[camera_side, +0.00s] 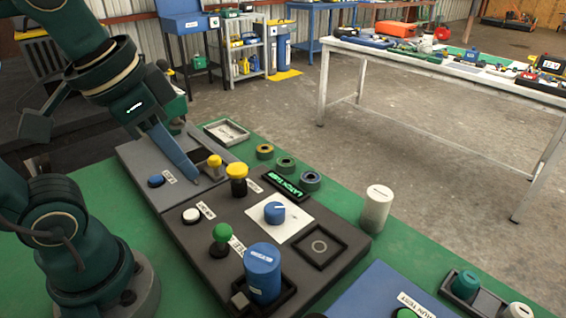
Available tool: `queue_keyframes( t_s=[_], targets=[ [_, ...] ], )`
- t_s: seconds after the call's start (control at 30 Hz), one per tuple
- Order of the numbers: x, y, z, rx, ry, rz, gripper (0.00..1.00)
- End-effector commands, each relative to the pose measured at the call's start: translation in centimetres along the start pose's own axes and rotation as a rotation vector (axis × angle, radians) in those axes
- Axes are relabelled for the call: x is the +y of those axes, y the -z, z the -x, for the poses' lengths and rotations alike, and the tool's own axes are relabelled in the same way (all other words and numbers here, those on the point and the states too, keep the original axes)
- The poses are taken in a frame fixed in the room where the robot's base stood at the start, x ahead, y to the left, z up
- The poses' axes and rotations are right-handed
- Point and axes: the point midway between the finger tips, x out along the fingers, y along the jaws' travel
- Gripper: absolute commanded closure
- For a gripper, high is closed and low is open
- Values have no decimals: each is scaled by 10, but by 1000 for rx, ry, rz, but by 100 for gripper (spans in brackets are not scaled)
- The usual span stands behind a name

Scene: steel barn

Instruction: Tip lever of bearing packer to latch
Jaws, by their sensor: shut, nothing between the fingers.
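My gripper (190,176) points down with its blue fingers shut and empty, low over the grey panel (140,160) at the left of the bench. Just right of the fingertips is a small yellow-orange knob (214,160) on a short post. A larger yellow knob (237,171) on a dark stem stands further right, on the dark panel (190,240). A green knob (222,232) on a stem stands nearer the front. I cannot tell which one is the packer's lever, or whether the fingertips touch anything.
A blue dial (274,212) sits on a white plate, with a blue canister (262,272) in front and a white cylinder (376,208) at right. Several ring-shaped parts (285,164) and a shallow tray (226,132) lie behind.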

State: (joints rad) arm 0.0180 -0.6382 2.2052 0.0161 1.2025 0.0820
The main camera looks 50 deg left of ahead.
Motion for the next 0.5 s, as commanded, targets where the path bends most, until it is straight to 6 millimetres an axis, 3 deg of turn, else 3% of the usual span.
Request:
queue_keyframes(
  t_s=[0.23,0.5],
  targets=[
    [6,39,30,-156,-23,-143,100],
    [25,79,34,-333,-48,-301,100]
  ],
)
